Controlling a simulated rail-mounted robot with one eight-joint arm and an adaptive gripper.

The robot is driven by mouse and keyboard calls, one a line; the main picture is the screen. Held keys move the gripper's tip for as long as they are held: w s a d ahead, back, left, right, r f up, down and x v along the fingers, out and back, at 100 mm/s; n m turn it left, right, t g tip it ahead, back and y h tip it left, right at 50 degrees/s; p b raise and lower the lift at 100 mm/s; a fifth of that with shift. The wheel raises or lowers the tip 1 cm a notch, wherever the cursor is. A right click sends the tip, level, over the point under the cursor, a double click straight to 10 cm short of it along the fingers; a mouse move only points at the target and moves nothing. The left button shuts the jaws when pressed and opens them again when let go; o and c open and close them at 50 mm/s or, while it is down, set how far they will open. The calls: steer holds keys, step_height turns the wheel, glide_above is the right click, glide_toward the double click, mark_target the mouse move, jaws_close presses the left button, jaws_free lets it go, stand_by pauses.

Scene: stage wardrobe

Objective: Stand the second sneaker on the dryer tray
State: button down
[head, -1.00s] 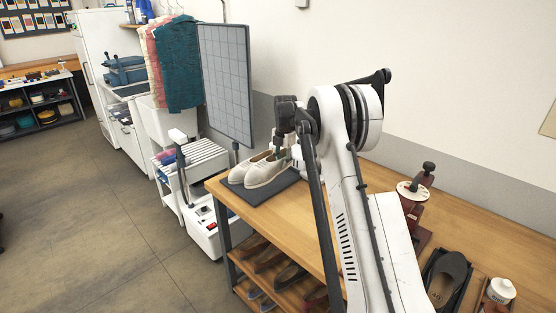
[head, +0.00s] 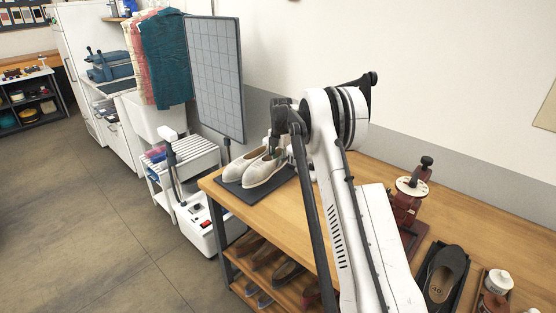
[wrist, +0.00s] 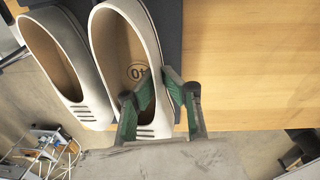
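Two pale canvas sneakers stand side by side on a dark flat mat or tray (head: 231,188) at the far left end of the workbench. The left sneaker (head: 240,168) also shows in the wrist view (wrist: 62,62). The right sneaker (head: 262,174) shows there too, with a round mark on its insole (wrist: 118,48). My gripper (wrist: 159,82) is at this right sneaker, its green fingers close together on either side of the side wall. They appear shut on it. In the head view my arm hides part of the contact. A white slatted rack (head: 192,157) stands beyond the bench.
A tall gridded panel (head: 216,75) stands behind the sneakers. The wooden bench top (head: 350,195) is clear between the mat and a dark red device (head: 408,202). Shoes fill the lower shelf (head: 262,250).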

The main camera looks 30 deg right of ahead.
steer(key=shift+f+b, duration=1.35)
steer(key=shift+f, duration=0.55)
steer(key=shift+b, duration=0.35)
steer(key=c, duration=1.8)
jaws_free()
steer(key=shift+c, duration=0.2)
